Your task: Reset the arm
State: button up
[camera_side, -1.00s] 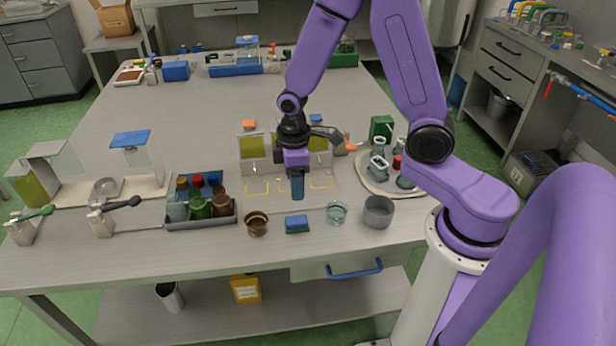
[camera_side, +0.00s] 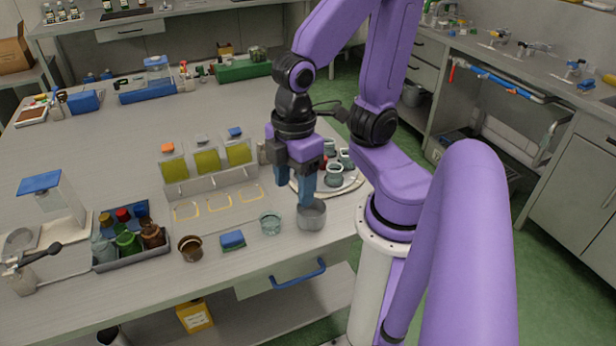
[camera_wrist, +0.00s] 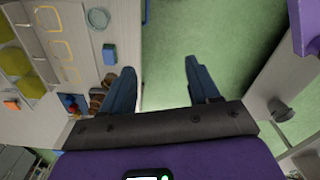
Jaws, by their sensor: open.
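My gripper (camera_side: 306,190) points down near the right front part of the bench, with its blue fingers just in front of or above the grey cup (camera_side: 312,216) in the side view. I cannot tell the exact gap. In the wrist view my gripper (camera_wrist: 160,72) has its two blue fingers spread apart. Only green floor shows between them, and they hold nothing.
A round tray (camera_side: 352,186) with small jars stands just behind my gripper. A glass beaker (camera_side: 270,222), a blue sponge (camera_side: 232,240), a brown bowl (camera_side: 190,247) and a bottle crate (camera_side: 108,263) line the front edge.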

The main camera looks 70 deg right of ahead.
jog(key=shift+s+d+r, duration=0.2)
jog(key=shift+s+r, duration=0.05)
jog(key=shift+s, duration=0.4)
jog(key=shift+s+d+r, duration=0.15)
jog(key=shift+s+r, duration=0.05)
jog(key=shift+s, duration=0.4)
